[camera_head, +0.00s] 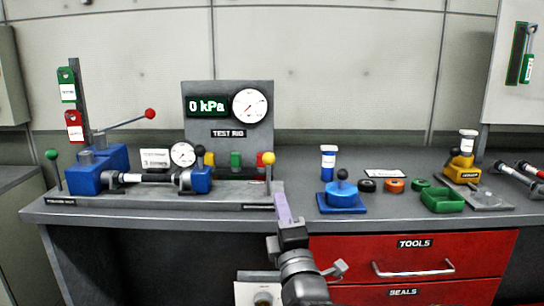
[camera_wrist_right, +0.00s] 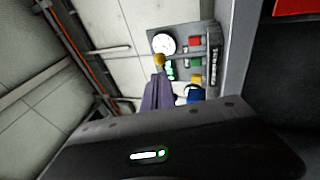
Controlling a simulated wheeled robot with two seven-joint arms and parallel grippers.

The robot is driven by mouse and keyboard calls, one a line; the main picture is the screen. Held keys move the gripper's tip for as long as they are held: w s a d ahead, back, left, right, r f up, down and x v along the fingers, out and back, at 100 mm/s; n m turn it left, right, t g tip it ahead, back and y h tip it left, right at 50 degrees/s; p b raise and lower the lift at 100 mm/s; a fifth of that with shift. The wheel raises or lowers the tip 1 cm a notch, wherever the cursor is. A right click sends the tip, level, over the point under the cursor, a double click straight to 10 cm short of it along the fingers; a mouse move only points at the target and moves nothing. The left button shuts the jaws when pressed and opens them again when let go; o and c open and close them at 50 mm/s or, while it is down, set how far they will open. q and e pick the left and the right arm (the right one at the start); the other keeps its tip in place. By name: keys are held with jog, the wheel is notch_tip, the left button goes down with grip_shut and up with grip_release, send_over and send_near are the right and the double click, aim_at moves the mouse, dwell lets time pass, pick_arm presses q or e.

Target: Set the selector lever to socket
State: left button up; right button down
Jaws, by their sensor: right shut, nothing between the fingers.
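A lever with a yellow ball knob (camera_head: 268,159) stands upright at the right end of the test rig's base. A small label below it is too small to read, so I cannot tell which lever is the selector. My right gripper (camera_head: 280,197), with purple fingers, is shut and empty at the bench front, just right of and below this lever. In the right wrist view the purple fingers (camera_wrist_right: 158,80) point toward a yellow knob (camera_wrist_right: 160,60); I cannot tell whether they touch. A second lever with a green knob (camera_head: 52,155) stands at the rig's left end. My left gripper is not in view.
The test rig panel (camera_head: 226,105) reads 0 kPa. A pump handle with a red knob (camera_head: 149,114) stands at left. Right of my gripper are a blue device (camera_head: 342,197), several rings and a green tray (camera_head: 441,201). Red drawers (camera_head: 414,243) are below the bench.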

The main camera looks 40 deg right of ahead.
aim_at(272, 162)
jog(key=p+x, duration=0.1)
jog(key=x, duration=0.7)
jog(key=shift+w+d+r, duration=0.1)
jog(key=shift+w, duration=0.2)
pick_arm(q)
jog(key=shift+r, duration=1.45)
pick_arm(e)
jog(key=shift+w+d+r, duration=0.25)
jog(key=shift+w+d, duration=0.05)
jog(key=shift+w, duration=0.3)
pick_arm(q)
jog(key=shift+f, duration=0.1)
pick_arm(e)
jog(key=shift+w+d+r, duration=0.15)
jog(key=shift+w+d, duration=0.1)
jog(key=shift+w, duration=0.05)
jog(key=shift+w+d+r+g+p, duration=0.2)
jog(key=shift+w+r+g+p, duration=0.1)
jog(key=shift+r+p, duration=0.45)
jog(key=shift+w+f+p, duration=0.1)
jog(key=shift+p, duration=0.3)
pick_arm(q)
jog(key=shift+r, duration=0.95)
pick_arm(e)
jog(key=shift+d+f, duration=0.1)
jog(key=shift+f, duration=0.1)
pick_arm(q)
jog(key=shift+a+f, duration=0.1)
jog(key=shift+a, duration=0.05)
